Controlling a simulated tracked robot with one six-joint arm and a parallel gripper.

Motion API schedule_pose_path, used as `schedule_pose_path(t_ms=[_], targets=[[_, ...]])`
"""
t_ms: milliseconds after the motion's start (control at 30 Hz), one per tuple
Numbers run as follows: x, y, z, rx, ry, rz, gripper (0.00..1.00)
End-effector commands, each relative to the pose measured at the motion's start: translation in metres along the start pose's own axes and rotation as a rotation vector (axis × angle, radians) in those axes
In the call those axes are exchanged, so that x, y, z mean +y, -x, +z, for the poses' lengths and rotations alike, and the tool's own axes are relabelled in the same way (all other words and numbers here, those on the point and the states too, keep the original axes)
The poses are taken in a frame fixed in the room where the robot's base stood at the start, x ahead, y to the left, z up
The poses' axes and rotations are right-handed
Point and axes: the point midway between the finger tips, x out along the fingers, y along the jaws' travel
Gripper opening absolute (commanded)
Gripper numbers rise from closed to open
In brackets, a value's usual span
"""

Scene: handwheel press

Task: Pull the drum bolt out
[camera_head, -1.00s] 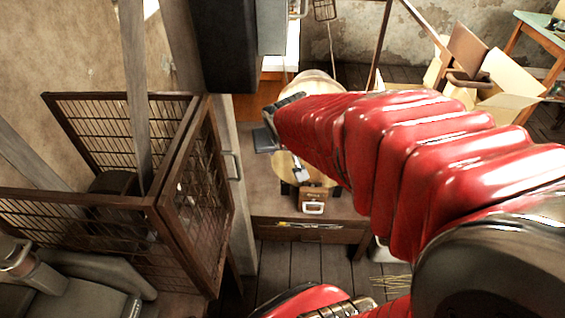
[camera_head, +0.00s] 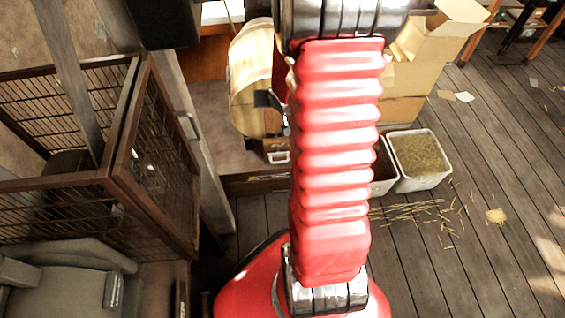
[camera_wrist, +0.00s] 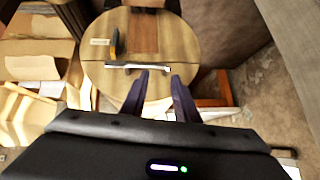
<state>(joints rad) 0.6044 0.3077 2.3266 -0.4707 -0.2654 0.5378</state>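The drum (camera_head: 246,62), round and wooden, stands behind my arm in the head view, its right side hidden. In the wrist view its round face (camera_wrist: 182,45) lies just beyond my fingers. A bright metal bar (camera_wrist: 138,66), perhaps the drum bolt, lies across the face, with a dark upright piece (camera_wrist: 115,43) and a small pale label on the face. My gripper (camera_wrist: 160,74) has its two dark fingers apart with nothing seen between them. The fingertips appear just below and right of the bar; I cannot tell the distance.
A barred cage (camera_head: 150,160) with a door stands at left beside a post. Cardboard boxes (camera_head: 405,80) and a bin of straw (camera_head: 420,158) stand right of my arm. The plank floor at right is mostly clear, with scattered straw.

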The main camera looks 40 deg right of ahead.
Motion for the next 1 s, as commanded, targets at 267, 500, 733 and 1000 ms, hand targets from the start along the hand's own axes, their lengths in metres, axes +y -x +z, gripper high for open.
schedule_pose_path(t_ms=[267,500,733,1000], targets=[[0.036,-0.044,0.027,0.011,-0.106,-0.044,0.28],[0.062,-0.075,0.057,0.023,-0.21,-0.098,0.28],[0.084,-0.099,0.089,0.035,-0.323,-0.159,0.28],[0.104,-0.118,0.133,0.051,-0.475,-0.239,0.28]])
